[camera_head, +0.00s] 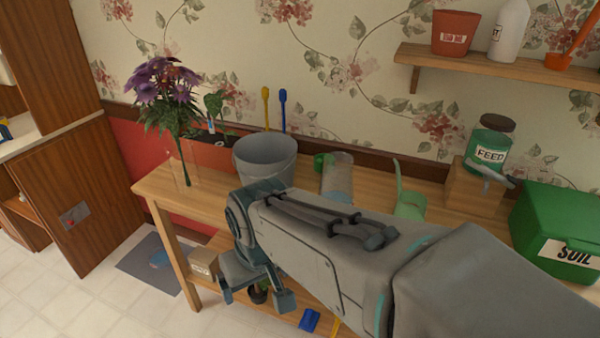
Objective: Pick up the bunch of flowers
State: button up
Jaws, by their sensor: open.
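The bunch of flowers (168,85) has purple and dark red blooms and green leaves. It stands upright in a clear glass vase (178,173) at the left end of the wooden table (160,190). My gripper (256,300) is open and empty, pointing down in front of the table's front edge. It is to the right of the flowers, lower and apart from them. My arm hides the middle of the tabletop.
A grey bucket (264,158) stands right of the vase. A watering can (409,195), a feed jar (488,150) and a green soil box (560,225) are farther right. A wall shelf (490,62) is at upper right.

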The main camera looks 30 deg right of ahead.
aim_at(164, 110)
jog(key=z, duration=0.15)
jog(key=k, duration=0.45)
jog(key=u, duration=1.2)
jog(key=i, duration=1.15)
jog(key=z, duration=0.7)
jog(key=i, duration=0.35)
jog(key=z, duration=0.4)
